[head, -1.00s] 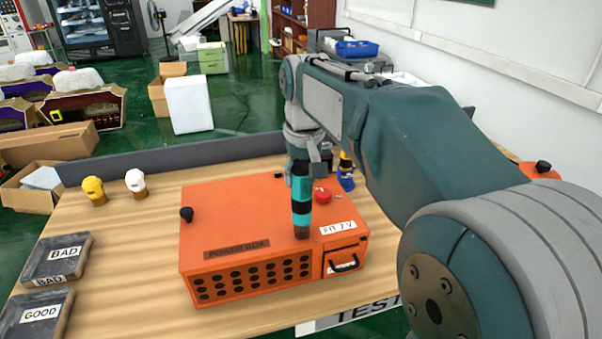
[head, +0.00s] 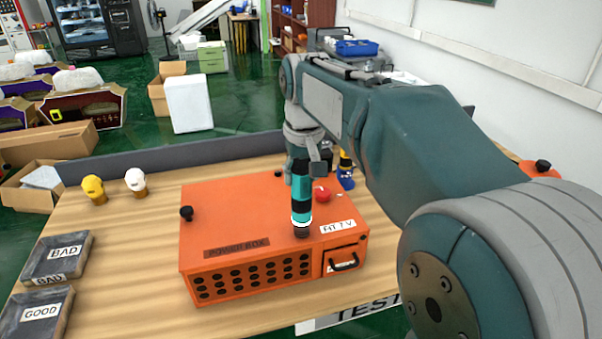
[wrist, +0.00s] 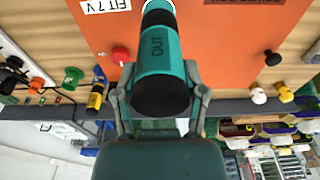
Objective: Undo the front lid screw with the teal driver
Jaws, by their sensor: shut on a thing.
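The orange power box (head: 235,205) sits on the table. My gripper (wrist: 159,72) is shut on the teal driver (head: 302,185), one finger on each side. The driver stands nearly upright over the lid's front right part, beside the "FIT 7 V" label. In the wrist view the teal driver (wrist: 158,55) shows "OUT" on its side and a white ring near its far end. Its lower end covers the spot below, so the front lid screw cannot be made out, nor whether the tip touches it. A black knob (head: 186,214) stands at the lid's left edge.
A red button (head: 322,195) is on the lid close behind the driver. A yellow-and-blue tool (head: 345,175) stands behind the box. BAD (head: 58,257) and GOOD (head: 38,315) trays lie at left. Yellow (head: 93,187) and white (head: 136,181) capped pieces stand at back left.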

